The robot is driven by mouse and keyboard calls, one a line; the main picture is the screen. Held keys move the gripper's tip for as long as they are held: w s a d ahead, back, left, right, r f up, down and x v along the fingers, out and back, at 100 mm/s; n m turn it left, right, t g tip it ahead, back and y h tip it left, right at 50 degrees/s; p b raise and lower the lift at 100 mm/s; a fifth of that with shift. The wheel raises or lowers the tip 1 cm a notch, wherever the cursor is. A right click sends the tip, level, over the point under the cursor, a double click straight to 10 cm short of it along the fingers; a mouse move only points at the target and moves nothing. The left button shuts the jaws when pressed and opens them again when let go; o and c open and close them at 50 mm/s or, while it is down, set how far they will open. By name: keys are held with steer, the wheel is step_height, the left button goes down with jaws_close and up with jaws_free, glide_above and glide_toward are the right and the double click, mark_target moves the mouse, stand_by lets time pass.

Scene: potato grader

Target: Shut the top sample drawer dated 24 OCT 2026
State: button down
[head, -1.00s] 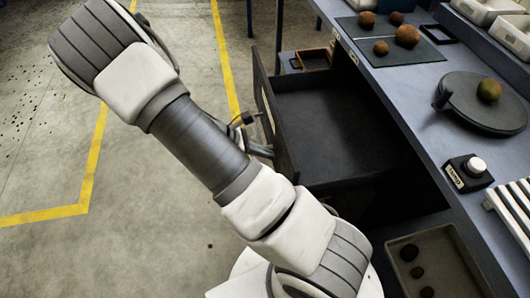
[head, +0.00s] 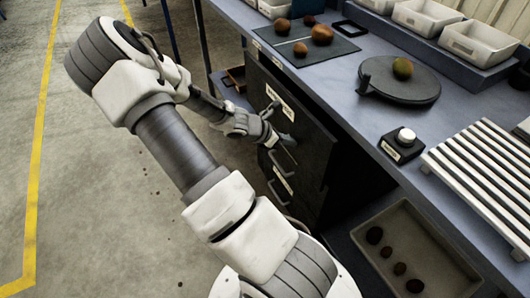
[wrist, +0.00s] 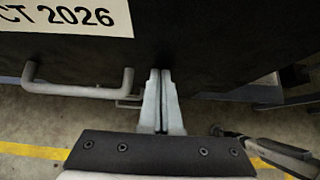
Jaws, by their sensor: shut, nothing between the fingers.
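The top sample drawer (head: 262,78) is in the cabinet under the bench, its dark front roughly in line with the front below; no open interior shows. A small gap cannot be ruled out. In the wrist view, its front (wrist: 225,50) fills the upper part, with a label (wrist: 70,16) reading "CT 2026" and a grey bar handle (wrist: 75,89) below. My gripper (head: 284,139) is at the drawer front in the head view. In the wrist view, my gripper (wrist: 160,74) is shut and empty, its tips at the front just right of the handle; contact cannot be told.
Lower drawers with handles (head: 279,190) sit below. The bench (head: 340,85) carries a round dark plate (head: 385,88), a black button box (head: 402,148) and a slatted white rack (head: 480,165). A tray (head: 440,262) of potatoes sits lower right. The floor at left is clear.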

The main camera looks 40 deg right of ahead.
steer(key=d, duration=0.2)
steer(key=s+d, duration=0.1)
steer(key=shift+d, duration=0.4)
steer(key=shift+s+d+r+b, duration=0.1)
steer(key=shift+d+b, duration=0.2)
steer(key=shift+s+d, duration=0.1)
steer(key=shift+r, duration=0.1)
steer(key=shift+a, duration=0.3)
steer(key=p, duration=0.4)
glide_toward(297, 134)
step_height(297, 134, down, 2)
steer(key=a, duration=0.2)
steer(key=shift+w+a+r, duration=0.25)
steer(key=shift+w+a, duration=0.1)
steer(key=shift+w, duration=0.05)
